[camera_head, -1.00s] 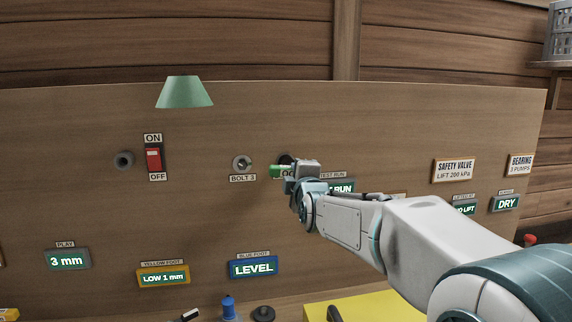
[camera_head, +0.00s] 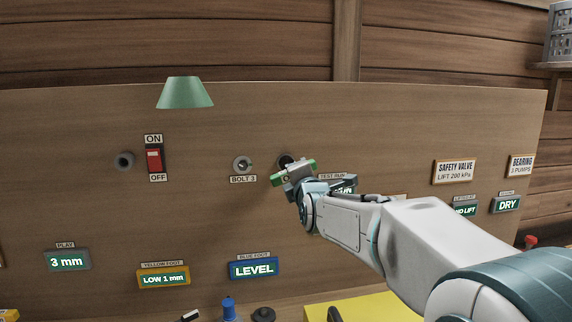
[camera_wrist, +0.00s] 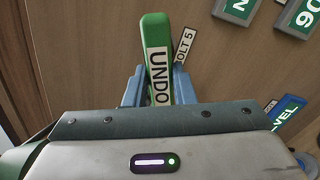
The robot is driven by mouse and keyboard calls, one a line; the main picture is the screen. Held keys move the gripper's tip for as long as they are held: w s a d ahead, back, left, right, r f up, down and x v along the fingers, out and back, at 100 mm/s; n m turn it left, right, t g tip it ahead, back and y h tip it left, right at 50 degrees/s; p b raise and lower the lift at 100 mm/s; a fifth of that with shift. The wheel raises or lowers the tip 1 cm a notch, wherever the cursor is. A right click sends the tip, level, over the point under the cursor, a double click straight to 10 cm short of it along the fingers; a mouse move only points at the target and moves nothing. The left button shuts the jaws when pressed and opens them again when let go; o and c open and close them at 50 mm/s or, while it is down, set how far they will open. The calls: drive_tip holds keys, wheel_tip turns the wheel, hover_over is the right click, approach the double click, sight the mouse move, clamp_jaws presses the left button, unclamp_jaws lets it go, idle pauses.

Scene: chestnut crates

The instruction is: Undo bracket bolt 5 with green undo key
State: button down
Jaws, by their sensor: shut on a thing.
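My gripper (camera_head: 293,177) is at the panel, right of the bolt 3 fitting. It is shut on the green undo key, whose green end (camera_head: 277,180) sticks out left of the jaws, tilted. In the wrist view the green key (camera_wrist: 155,30), with its UNDO label, stands between my blue fingers (camera_wrist: 158,80). The bolt 5 label (camera_wrist: 184,47) shows partly beside the key, its first letter covered. A dark round fitting (camera_head: 284,158) shows just above my gripper. The key and gripper hide the bolt 5 head, so I cannot tell how far the key is seated.
The bolt 3 fitting (camera_head: 242,164) and a red ON/OFF switch (camera_head: 154,160) are to the left. A green lamp shade (camera_head: 185,92) juts out above them. The blue LEVEL display (camera_head: 254,268) is below. A yellow surface (camera_head: 375,305) lies under my arm.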

drive_tip(key=shift+m+b, duration=2.7)
drive_tip(key=shift+m, duration=1.8)
drive_tip(key=shift+f, duration=0.1)
drive_tip(key=shift+m, duration=0.5)
